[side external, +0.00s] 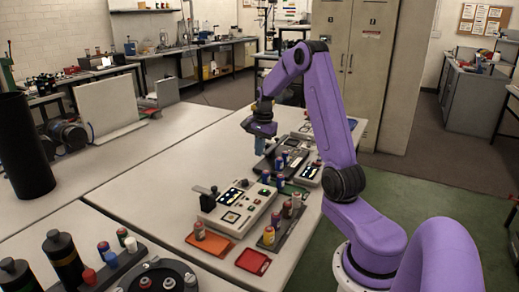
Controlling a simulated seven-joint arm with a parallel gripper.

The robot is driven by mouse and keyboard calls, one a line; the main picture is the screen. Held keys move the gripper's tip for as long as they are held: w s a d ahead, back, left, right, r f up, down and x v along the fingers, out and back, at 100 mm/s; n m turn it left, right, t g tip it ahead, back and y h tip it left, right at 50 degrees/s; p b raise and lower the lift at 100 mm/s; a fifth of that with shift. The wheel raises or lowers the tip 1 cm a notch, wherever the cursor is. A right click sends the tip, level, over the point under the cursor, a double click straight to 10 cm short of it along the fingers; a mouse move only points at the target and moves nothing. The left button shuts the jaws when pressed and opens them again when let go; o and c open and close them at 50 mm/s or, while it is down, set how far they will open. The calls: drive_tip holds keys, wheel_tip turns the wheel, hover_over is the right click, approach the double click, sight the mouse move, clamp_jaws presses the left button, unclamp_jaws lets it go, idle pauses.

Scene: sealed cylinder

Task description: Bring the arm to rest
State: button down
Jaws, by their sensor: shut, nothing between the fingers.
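My purple arm rises from its base at the lower right and bends over the table (165,168). My gripper (260,146) points down above the far part of the work area, near the dark panel with small cylinders (283,158). The gripper is small in this view; it looks shut, and I see no object held in it. A gap between its tips and the things below cannot be judged clearly.
A beige control box (236,206) stands mid-table, with small capped cylinders around it. An orange tray (208,243) and a red tray (253,261) lie near the front. A black column (22,150) stands at left. The table's middle left is clear.

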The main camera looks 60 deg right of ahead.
drive_tip(key=s+a+r+n, duration=0.25)
drive_tip(key=a+n, duration=0.45)
drive_tip(key=a, duration=0.7)
drive_tip(key=s+a+r+n, duration=0.25)
drive_tip(key=a+n, duration=0.45)
drive_tip(key=a, duration=0.6)
drive_tip(key=s+a+n, duration=0.4)
drive_tip(key=s+n, duration=0.4)
drive_tip(key=s, duration=0.3)
drive_tip(key=s+a+n+g, duration=0.1)
drive_tip(key=s+a+n, duration=0.3)
drive_tip(key=s+n, duration=0.4)
drive_tip(key=shift+s+a+f+n, duration=0.2)
drive_tip(key=shift+s+n, duration=0.1)
drive_tip(key=shift+s, duration=1.4)
